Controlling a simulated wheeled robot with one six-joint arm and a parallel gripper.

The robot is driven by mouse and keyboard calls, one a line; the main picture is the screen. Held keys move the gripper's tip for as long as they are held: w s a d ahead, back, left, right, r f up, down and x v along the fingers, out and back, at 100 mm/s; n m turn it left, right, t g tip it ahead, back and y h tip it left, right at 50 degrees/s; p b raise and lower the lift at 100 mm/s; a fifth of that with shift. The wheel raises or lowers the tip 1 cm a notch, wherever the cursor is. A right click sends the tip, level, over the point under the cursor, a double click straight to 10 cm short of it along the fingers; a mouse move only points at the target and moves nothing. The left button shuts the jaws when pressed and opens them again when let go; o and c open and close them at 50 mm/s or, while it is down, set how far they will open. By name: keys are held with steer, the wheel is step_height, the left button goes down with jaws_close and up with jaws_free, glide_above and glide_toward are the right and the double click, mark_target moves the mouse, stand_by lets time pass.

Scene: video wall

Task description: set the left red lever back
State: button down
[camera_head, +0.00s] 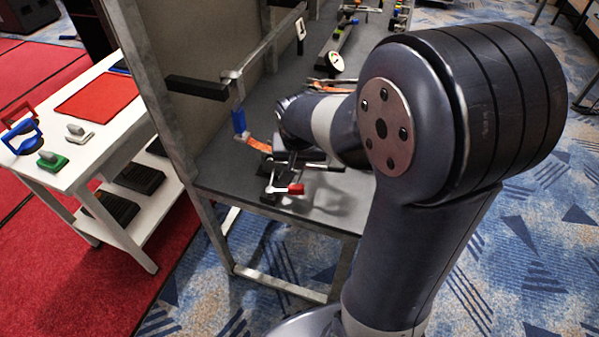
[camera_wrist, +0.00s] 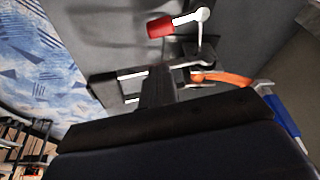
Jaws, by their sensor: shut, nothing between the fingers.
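A lever with a red grip (camera_head: 296,189) stands near the front edge of the grey bench, its metal arm running left to a small dark base. In the wrist view its red grip (camera_wrist: 160,27) and pale arm are near the top, just beyond my fingers. My gripper (camera_head: 300,163) is partly hidden by my arm in the head view, close behind the lever. In the wrist view my gripper (camera_wrist: 155,85) is shut and empty. A gap shows between my fingers and the red grip. Whether any other part touches the lever is unclear.
A blue-handled tool (camera_head: 239,122) with an orange strap (camera_head: 258,144) is close by on the left; the strap shows beside my fingers in the wrist view (camera_wrist: 222,78). A metal frame post (camera_head: 160,90) bounds the bench's left side. A white table (camera_head: 110,125) stands further left.

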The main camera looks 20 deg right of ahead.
mark_target(300, 187)
steer(key=x, duration=1)
steer(key=shift+b, duration=0.3)
steer(key=shift+s+f+b, duration=0.1)
steer(key=shift+b, duration=0.25)
steer(key=shift+s+f+m+b, duration=0.1)
steer(key=shift+s+m+b, duration=0.2)
steer(key=shift+m+b, duration=0.35)
steer(key=m+b, duration=0.1)
steer(key=b, duration=0.1)
steer(key=s+m+h+b, duration=0.1)
steer(key=shift+s+a+f+b, duration=0.1)
steer(key=shift+s+a+b, duration=0.15)
steer(key=shift+b, duration=0.15)
steer(key=s+m+b, duration=0.1)
steer(key=m+b, duration=0.1)
steer(key=s+a+m+g+h+b, duration=0.1)
steer(key=m, duration=0.1)
steer(key=shift+s+a+b, duration=0.25)
steer(key=shift+b, duration=0.15)
steer(key=shift+s+r, duration=0.1)
steer(key=shift+r, duration=0.25)
